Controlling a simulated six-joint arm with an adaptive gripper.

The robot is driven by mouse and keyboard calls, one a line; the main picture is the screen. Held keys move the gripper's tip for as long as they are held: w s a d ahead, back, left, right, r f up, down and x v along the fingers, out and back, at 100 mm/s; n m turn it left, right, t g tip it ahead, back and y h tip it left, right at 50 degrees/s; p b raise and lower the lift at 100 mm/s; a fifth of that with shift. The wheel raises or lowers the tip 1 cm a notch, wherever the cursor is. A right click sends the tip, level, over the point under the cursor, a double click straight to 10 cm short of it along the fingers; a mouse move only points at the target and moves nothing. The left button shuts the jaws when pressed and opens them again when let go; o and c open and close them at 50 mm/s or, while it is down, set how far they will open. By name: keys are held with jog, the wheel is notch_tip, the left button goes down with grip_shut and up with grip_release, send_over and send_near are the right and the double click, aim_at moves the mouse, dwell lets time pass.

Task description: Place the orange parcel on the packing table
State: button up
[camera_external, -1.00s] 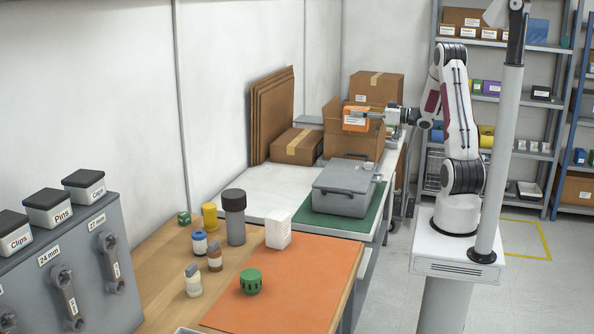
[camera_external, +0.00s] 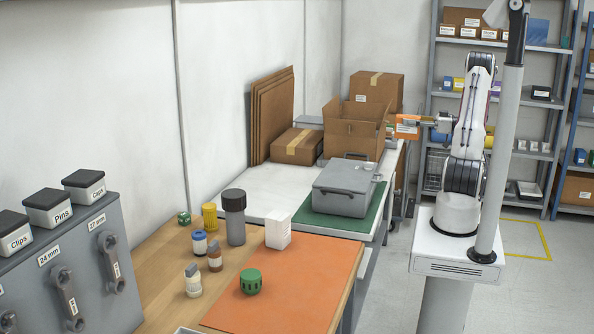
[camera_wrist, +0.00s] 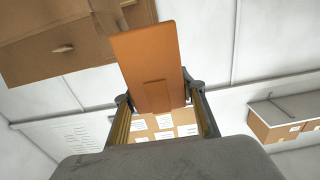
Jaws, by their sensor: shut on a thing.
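The orange parcel (camera_external: 406,131) is in my gripper (camera_external: 419,121), to the right of the open cardboard box at the far end of the white table. In the wrist view the parcel (camera_wrist: 148,60) stands out between the two fingers of my gripper (camera_wrist: 158,95), which are shut on it. It is held in the air, and part of it is hidden behind the open box's flap in the external view. The white-topped table (camera_external: 262,182) with cardboard boxes looks like the packing table; no sign names it.
An open cardboard box (camera_external: 352,132), a closed box (camera_external: 297,146) and a grey case (camera_external: 345,190) on a green mat (camera_external: 340,222) stand on the white table. Its near left part is bare. A wooden bench with an orange mat (camera_external: 300,290) is nearer.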

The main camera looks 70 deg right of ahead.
jog(key=s, duration=0.5)
notch_tip(320, 180, down, 21)
jog(key=shift+s, duration=0.4)
jog(key=shift+w, duration=0.15)
dwell(0.4)
jog(key=w, duration=1.3)
jog(key=shift+w, duration=0.4)
jog(key=shift+w, duration=2)
jog(key=shift+f, duration=0.15)
